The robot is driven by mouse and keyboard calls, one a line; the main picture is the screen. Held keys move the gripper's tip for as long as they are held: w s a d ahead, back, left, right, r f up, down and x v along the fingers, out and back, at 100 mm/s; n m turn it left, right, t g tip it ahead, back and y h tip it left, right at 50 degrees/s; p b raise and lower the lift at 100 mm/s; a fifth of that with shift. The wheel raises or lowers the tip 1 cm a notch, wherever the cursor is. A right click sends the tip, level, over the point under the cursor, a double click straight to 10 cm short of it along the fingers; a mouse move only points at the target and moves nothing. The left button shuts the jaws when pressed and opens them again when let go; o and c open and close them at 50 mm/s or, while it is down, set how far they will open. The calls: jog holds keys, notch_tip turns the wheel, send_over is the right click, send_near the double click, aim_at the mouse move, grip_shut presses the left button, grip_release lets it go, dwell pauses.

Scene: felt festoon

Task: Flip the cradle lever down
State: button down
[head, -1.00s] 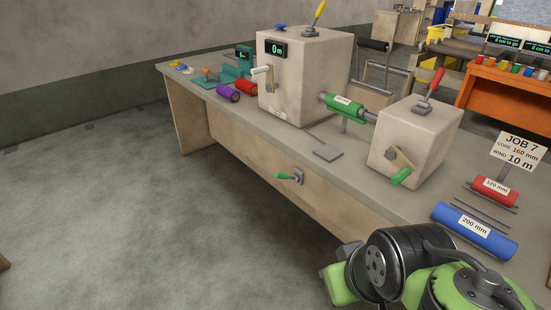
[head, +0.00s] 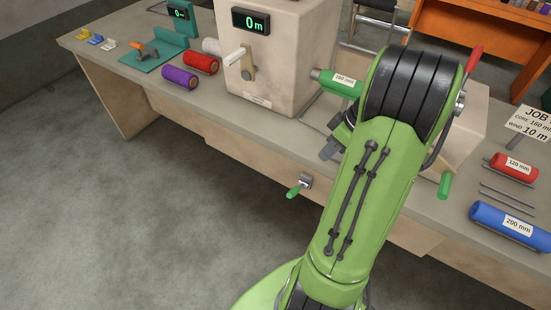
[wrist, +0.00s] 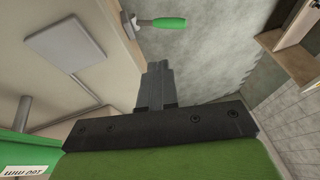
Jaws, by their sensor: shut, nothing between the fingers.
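A small lever with a green handle (head: 295,190) sits on a grey bracket at the bench's front face; it points down and left in the head view. In the wrist view the green handle (wrist: 170,22) lies beyond my fingertips, with clear space between. My gripper (wrist: 153,85) is shut and empty. In the head view my gripper (head: 330,150) is partly hidden by my arm, above the bench's front edge and up and right of the green lever. A flat grey plate (wrist: 65,50) lies on the bench top. Which lever is the cradle lever is not marked.
The bench (head: 230,125) carries a large beige box (head: 285,60) and a green core (head: 338,82). A red-handled lever (head: 474,58) stands at the right, its box partly hidden by my arm. Red (head: 513,168) and blue rolls (head: 508,222) lie at right. The floor in front is clear.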

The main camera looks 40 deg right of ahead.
jog(key=b, duration=0.4)
send_near(296, 188)
notch_tip(296, 188, down, 3)
jog(key=w, duration=0.2)
jog(key=shift+s+a+f+b, duration=0.15)
jog(key=shift+a+f+b, duration=0.2)
jog(key=shift+a+f, duration=0.65)
jog(key=shift+f, duration=0.25)
